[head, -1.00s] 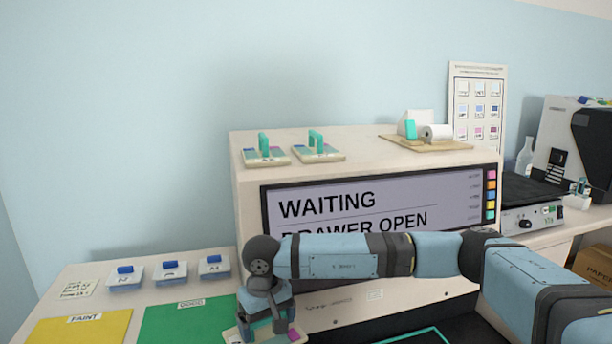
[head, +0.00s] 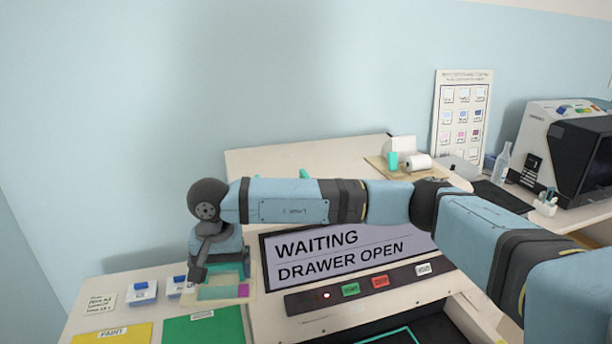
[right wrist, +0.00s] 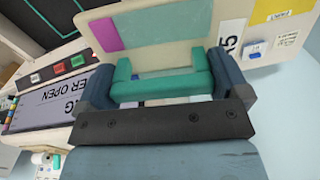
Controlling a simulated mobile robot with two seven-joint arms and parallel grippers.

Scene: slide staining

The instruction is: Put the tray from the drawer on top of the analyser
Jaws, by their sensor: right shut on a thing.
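My right gripper (head: 220,268) is shut on the teal handle of a tray (head: 243,290), a pale plate with teal and magenta patches. The right wrist view shows the gripper (right wrist: 162,82) with a finger at each end of the handle and the tray (right wrist: 165,28) beyond. The tray is in the air by the analyser's left front edge, about screen height in the head view. The analyser (head: 290,155) is a pale box whose screen reads WAITING, DRAWER OPEN. Its open drawer (head: 440,322) is dark with a teal outline. My left gripper is out of view.
My right arm hides much of the analyser's top, where teal handles (head: 305,174) peek out. A board with a paper roll (head: 417,162) stands at the top's right. Left are yellow (head: 115,335) and green (head: 205,328) mats and small blue-handled blocks (head: 142,291).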

